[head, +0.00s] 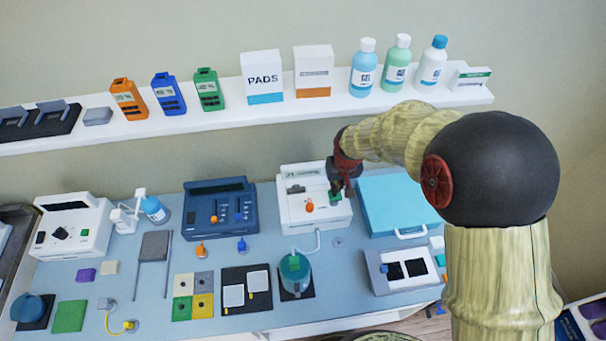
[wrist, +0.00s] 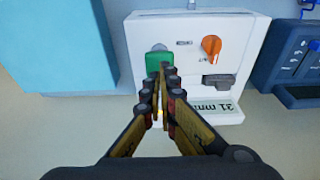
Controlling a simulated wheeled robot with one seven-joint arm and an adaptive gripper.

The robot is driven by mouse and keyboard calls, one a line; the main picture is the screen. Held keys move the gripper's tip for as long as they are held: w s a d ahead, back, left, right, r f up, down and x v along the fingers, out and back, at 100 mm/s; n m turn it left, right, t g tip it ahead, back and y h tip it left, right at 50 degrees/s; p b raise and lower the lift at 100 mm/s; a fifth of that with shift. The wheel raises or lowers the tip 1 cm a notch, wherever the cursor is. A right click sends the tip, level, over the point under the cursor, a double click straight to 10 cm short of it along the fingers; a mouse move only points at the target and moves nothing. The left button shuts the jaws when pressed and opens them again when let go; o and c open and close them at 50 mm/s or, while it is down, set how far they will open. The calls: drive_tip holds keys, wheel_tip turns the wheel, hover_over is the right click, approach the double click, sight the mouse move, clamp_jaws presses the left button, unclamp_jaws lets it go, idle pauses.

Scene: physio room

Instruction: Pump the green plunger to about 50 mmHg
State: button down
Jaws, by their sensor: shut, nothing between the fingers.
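The green plunger (wrist: 157,60) stands on the white pump unit (wrist: 228,28), beside an orange knob (wrist: 211,46). The unit's display (wrist: 211,107) appears to read 31 mm, with the rest of the unit label cut off or unclear. My gripper (wrist: 168,70) is shut and empty, with its fingertips at the near edge of the plunger; I cannot tell whether they touch it. In the head view the white pump unit (head: 298,219) stands at the back of the table. My gripper (head: 336,192) is over its right side and partly hides the green plunger (head: 336,198).
A light-blue case (head: 390,195) stands close to the right of the pump unit and a dark-blue device (head: 221,216) to its left. A teal round cuff (head: 295,268) sits in front, joined by a hose. A white shelf (head: 225,113) with bottles and boxes runs above.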

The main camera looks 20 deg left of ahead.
drive_tip(key=shift+f, duration=0.1)
drive_tip(key=shift+f+b, duration=1.5)
drive_tip(key=shift+f, duration=0.8)
drive_tip(key=shift+r, duration=0.2)
drive_tip(key=shift+r+p, duration=1.35)
drive_tip(key=shift+r, duration=0.85)
drive_tip(key=shift+f+b, duration=1.25)
drive_tip(key=shift+f, duration=0.7)
drive_tip(key=shift+r+p, duration=1.1)
drive_tip(key=shift+r, duration=0.85)
